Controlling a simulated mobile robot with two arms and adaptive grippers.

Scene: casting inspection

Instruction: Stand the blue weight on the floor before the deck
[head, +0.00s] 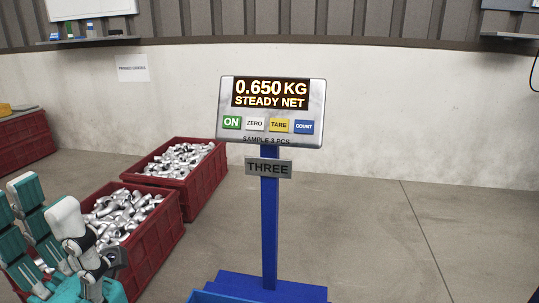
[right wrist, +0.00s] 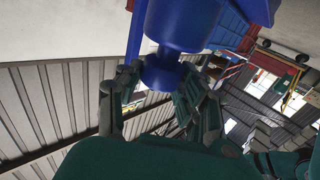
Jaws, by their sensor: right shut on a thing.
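The blue weight (right wrist: 185,22) shows only in the right wrist view, at the top middle. The weight's far end is cut off by the picture's edge. In the head view, the blue deck (head: 262,288) of the scale is at the bottom middle, mostly cut off. My left gripper (head: 45,205) is at the lower left, fingers apart and empty, in front of the red crates. My right gripper is outside the head view.
The scale's display (head: 271,110) reads 0.650 KG STEADY NET on a blue post (head: 269,220) with a THREE plate (head: 268,168). Two red crates (head: 175,230) of silver castings stand left of it. The concrete floor (head: 400,245) to the right is clear.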

